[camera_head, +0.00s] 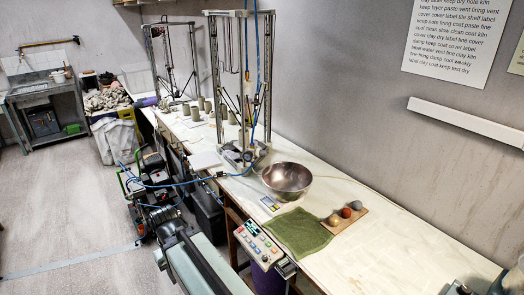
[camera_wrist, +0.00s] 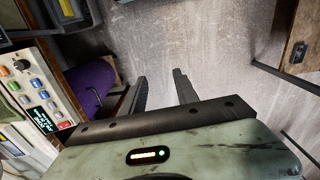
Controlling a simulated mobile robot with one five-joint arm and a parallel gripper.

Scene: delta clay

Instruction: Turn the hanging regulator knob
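The hanging regulator is a pale control box with coloured buttons and a small lit display. It hangs at the front edge of the long table in the head view (camera_head: 258,243) and stands at the left edge of the wrist view (camera_wrist: 38,88). The fingertips are not clearly visible in the head view.
A purple cylinder (camera_wrist: 90,86) lies between box and fingers in the wrist view. The table (camera_head: 375,250) carries a metal bowl (camera_head: 287,180), a green cloth (camera_head: 300,232) and a wooden board (camera_head: 346,222) with balls. Bare floor (camera_wrist: 190,40) shows beyond my fingers.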

